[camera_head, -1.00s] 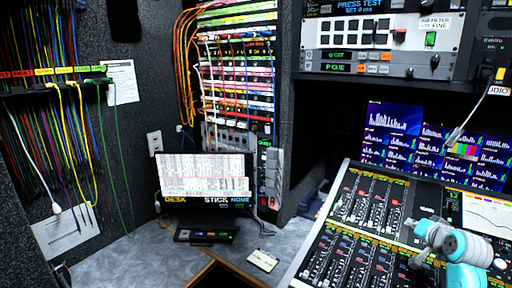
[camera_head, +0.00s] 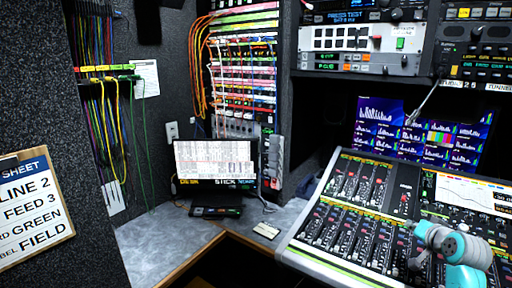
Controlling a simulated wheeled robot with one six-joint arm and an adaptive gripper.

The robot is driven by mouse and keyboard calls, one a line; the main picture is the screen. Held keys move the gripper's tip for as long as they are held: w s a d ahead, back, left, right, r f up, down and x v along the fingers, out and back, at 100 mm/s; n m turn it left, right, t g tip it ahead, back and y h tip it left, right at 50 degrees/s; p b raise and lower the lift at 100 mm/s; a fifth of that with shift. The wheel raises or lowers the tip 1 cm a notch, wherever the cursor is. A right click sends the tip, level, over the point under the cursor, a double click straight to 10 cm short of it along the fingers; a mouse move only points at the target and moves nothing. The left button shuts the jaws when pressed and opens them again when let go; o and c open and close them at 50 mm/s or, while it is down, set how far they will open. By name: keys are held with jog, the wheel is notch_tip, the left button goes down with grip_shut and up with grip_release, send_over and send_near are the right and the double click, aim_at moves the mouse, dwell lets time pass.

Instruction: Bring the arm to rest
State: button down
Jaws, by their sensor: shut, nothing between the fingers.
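My arm, with grey-white links and teal joint caps, is folded at the lower right, in front of the mixing console (camera_head: 330,262). My gripper (camera_head: 416,262) seems to be the small dark part below the wrist. It is shut and empty, and its fingertips are hard to make out against the console's dark controls. Whether it touches the console cannot be told.
A small monitor (camera_head: 215,160) stands on the grey desk (camera_head: 150,245), with a card (camera_head: 266,230) near the desk's edge. A cable patch panel (camera_head: 245,85) and equipment racks (camera_head: 365,40) rise behind. A clipboard sheet (camera_head: 32,208) hangs at left.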

jog(key=s+a+f+n, duration=0.1)
jog(key=s+a+f, duration=0.75)
jog(key=f, duration=0.25)
jog(key=s+a+f, duration=0.7)
jog(key=s+f, duration=0.2)
jog(key=f, duration=0.3)
jog(key=s+a+f+n, duration=0.15)
jog(key=s+a, duration=0.25)
jog(key=s, duration=0.4)
jog(key=s+a+f, duration=0.3)
jog(key=s, duration=0.5)
jog(key=s+a+r+n, duration=0.1)
jog(key=s+r, duration=0.3)
jog(key=s, duration=0.5)
jog(key=s+a+r+n+t+y, duration=0.1)
jog(key=s+a+r+n, duration=0.1)
jog(key=s, duration=0.7)
jog(key=s+a+r+n, duration=0.2)
jog(key=s+a+r, duration=0.2)
jog(key=s, duration=0.5)
notch_tip(320, 180, up, 2)
jog(key=shift+r+t+y, duration=0.25)
jog(key=shift+t+y, duration=0.05)
